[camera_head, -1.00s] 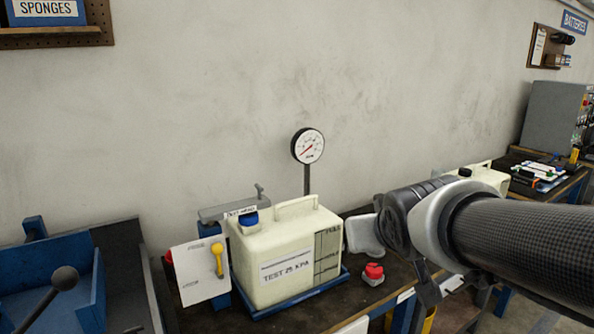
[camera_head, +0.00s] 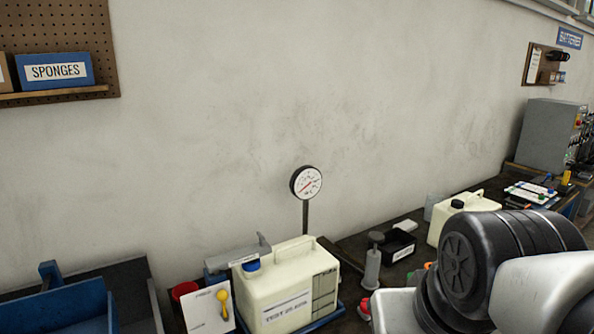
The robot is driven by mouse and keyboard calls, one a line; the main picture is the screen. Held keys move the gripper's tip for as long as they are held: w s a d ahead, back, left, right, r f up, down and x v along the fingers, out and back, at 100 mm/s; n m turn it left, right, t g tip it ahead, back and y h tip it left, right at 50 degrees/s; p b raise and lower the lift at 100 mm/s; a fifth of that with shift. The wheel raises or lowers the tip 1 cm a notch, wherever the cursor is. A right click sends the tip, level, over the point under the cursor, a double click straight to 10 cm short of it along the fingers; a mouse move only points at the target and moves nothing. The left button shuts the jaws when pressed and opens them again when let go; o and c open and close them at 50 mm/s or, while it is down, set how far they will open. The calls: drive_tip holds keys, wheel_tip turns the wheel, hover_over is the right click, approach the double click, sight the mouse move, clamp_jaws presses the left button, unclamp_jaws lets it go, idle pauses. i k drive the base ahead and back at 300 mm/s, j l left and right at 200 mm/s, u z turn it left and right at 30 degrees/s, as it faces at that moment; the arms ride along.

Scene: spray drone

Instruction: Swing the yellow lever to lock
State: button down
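The yellow lever (camera_head: 223,297) is mounted on a white labelled plate (camera_head: 203,311) at the lower left. Its round yellow end is at the top and its thin stem points down. The plate's markings are too small to read. Right of the plate stands a cream tank (camera_head: 275,281) with a blue cap (camera_head: 251,265), partly under a grey clamp bar (camera_head: 235,254). My arm fills the lower right corner. My gripper is out of view, so its opening and its distance from the lever do not show.
A pressure gauge (camera_head: 306,183) stands behind the tank. A red knob (camera_head: 184,290) is left of the plate. A grey pump-like cylinder (camera_head: 372,268) and a black tray (camera_head: 398,246) are to the right. A blue bin (camera_head: 62,303) is at the far left.

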sight(222, 295)
drive_tip(key=u, duration=1)
drive_tip(key=i+l+z, duration=0.2)
drive_tip(key=z, duration=0.15)
drive_tip(key=i, duration=0.1)
